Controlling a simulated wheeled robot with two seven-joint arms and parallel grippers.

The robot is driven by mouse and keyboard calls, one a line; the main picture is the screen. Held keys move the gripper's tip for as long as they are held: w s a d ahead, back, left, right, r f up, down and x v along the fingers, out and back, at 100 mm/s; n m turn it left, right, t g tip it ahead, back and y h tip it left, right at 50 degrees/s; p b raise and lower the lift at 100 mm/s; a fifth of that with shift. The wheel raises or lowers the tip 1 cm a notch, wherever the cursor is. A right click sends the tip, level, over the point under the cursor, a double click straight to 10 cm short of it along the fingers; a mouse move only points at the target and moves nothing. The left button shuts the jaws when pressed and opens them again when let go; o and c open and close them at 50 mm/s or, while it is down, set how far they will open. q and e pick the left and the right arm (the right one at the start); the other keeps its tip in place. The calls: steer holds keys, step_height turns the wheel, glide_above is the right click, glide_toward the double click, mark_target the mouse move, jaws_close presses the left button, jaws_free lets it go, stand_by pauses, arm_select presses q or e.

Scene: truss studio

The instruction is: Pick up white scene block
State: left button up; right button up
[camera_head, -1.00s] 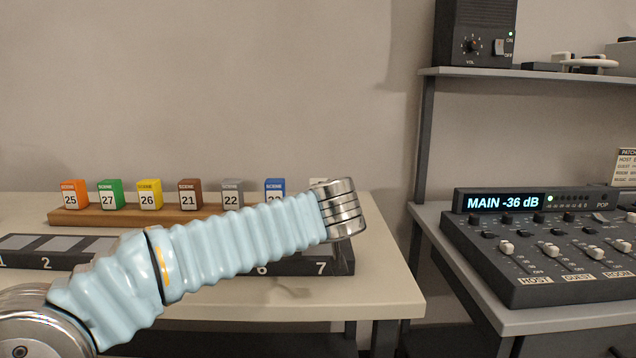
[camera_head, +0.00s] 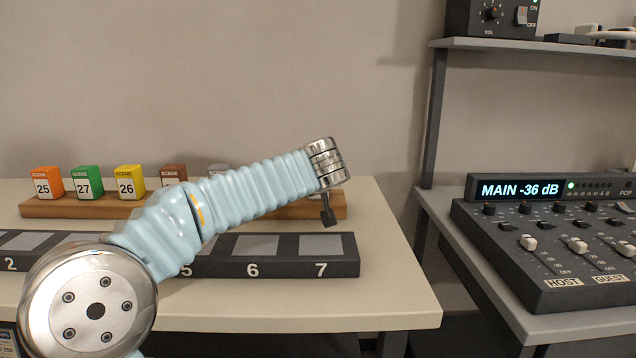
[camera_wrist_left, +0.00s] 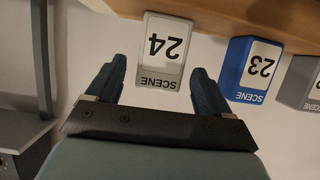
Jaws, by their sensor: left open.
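The white scene block (camera_wrist_left: 163,50), numbered 24, appears upside down in the left wrist view, on the wooden rack (camera_wrist_left: 250,12). In the head view my left arm hides it. My left gripper (camera_wrist_left: 156,72) is open and empty, its two dark fingers pointing at the block, one towards each side of it in the picture. I cannot tell whether the fingertips are beside the block or still short of it. In the head view only a dark part of the left gripper (camera_head: 328,212) shows, below the silver wrist, in front of the rack's right end. My right gripper is not in view.
A blue block (camera_wrist_left: 249,70) numbered 23 and a grey block (camera_wrist_left: 308,85) stand close beside the white one. Orange (camera_head: 47,183), green, yellow and brown blocks stand further left. A numbered slot strip (camera_head: 287,268) lies in front of the rack. A mixer (camera_head: 550,250) stands right.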

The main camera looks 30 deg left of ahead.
arm_select(q)
steer(key=x, duration=0.4)
steer(key=shift+w+a, duration=0.1)
steer(key=shift+w, duration=0.1)
steer(key=c, duration=1.1)
